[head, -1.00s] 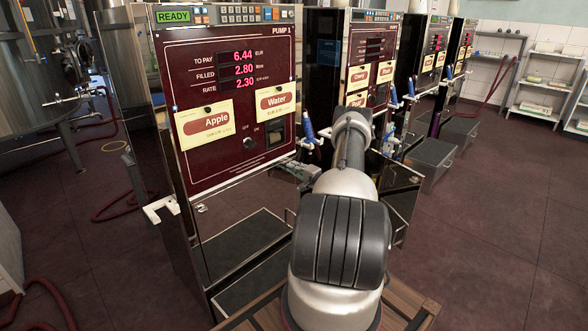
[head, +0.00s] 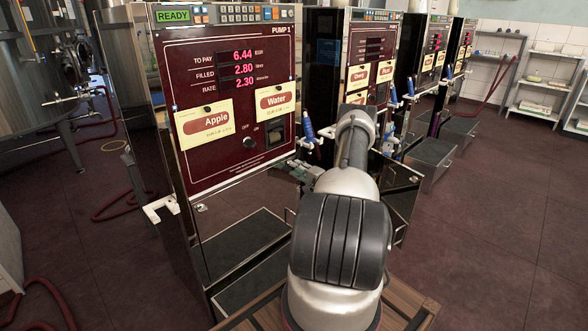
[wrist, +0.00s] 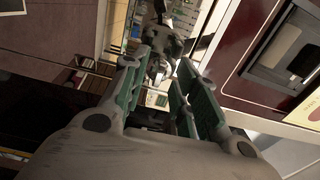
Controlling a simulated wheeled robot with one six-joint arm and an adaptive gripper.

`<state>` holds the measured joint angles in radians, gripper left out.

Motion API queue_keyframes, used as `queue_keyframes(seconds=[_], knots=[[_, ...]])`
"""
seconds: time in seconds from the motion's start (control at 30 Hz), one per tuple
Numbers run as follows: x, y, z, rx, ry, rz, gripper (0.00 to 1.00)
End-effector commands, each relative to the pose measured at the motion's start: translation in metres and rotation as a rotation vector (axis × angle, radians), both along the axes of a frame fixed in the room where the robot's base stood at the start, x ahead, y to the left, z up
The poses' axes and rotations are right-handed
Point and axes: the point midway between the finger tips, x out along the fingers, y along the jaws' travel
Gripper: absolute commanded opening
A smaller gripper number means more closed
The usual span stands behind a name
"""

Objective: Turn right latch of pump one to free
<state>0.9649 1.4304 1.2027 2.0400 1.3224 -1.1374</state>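Pump one (head: 236,110) stands at the left of the head view, with a dark red front and a lit READY sign. A small latch (head: 201,208) shows at the left of its lower panel. The right latch cannot be made out in the head view, where my gripper (head: 300,171) is beside the lower right edge of the red front. In the wrist view, my gripper (wrist: 160,82) has its two green-padded fingers apart. A grey metal part (wrist: 160,45) shows beyond and between the fingertips; I cannot tell whether it is the latch or whether they touch it.
A blue-handled nozzle (head: 308,128) hangs on pump one's right side, close to my gripper. A white bracket (head: 160,210) sticks out at its left. More pumps (head: 372,70) stand behind to the right. Floor at the right (head: 500,230) is clear.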

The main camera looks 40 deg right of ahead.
Motion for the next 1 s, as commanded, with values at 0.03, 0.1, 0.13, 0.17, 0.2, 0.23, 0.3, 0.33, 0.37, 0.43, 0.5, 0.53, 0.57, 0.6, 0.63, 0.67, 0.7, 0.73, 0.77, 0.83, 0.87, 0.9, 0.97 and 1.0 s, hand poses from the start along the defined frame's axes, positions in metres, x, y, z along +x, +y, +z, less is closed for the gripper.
queue_keyframes(seconds=[0.03, 0.1, 0.13, 0.17, 0.2, 0.23, 0.3, 0.33, 0.37, 0.43, 0.5, 0.53, 0.57, 0.6, 0.63, 0.67, 0.7, 0.73, 0.77, 0.83, 0.87, 0.9, 0.97, 1.0], knots=[[-0.012, -0.002, 0.001, 0.002, 0.000, -0.004, 0.29], [-0.028, -0.003, 0.000, 0.003, 0.001, -0.004, 0.29], [-0.035, -0.004, 0.000, 0.002, 0.000, -0.004, 0.29], [-0.042, -0.004, 0.000, 0.003, 0.000, -0.004, 0.29], [-0.051, -0.005, 0.000, 0.003, 0.000, -0.004, 0.29], [-0.058, -0.006, 0.000, 0.003, 0.000, -0.004, 0.29], [-0.071, -0.006, 0.000, 0.001, -0.001, -0.003, 0.29], [-0.076, -0.007, 0.000, 0.002, 0.000, -0.004, 0.29], [-0.081, -0.007, 0.000, 0.002, 0.000, -0.003, 0.29], [-0.089, -0.007, 0.000, 0.002, 0.000, -0.001, 0.29], [-0.095, -0.008, 0.000, 0.002, -0.001, -0.002, 0.29], [-0.097, -0.008, 0.000, 0.002, -0.001, -0.002, 0.29], [-0.098, -0.007, 0.000, 0.002, -0.001, -0.001, 0.29], [-0.099, -0.007, 0.000, 0.001, -0.001, -0.001, 0.29], [-0.099, -0.007, 0.000, 0.001, 0.000, 0.000, 0.29], [-0.099, -0.007, 0.000, 0.001, 0.000, 0.000, 0.29], [-0.099, -0.007, 0.000, 0.001, 0.000, 0.000, 0.29], [-0.099, -0.007, 0.000, 0.001, -0.001, 0.000, 0.29], [-0.099, -0.007, 0.000, 0.001, 0.000, 0.000, 0.29], [-0.099, -0.007, 0.000, 0.001, 0.000, 0.000, 0.29], [-0.099, -0.007, 0.000, 0.001, 0.000, 0.000, 0.29], [-0.099, -0.007, 0.000, 0.001, -0.001, 0.000, 0.29], [-0.099, -0.007, 0.000, 0.001, 0.000, 0.000, 0.29], [-0.099, -0.007, 0.000, 0.001, 0.000, 0.000, 0.29]])
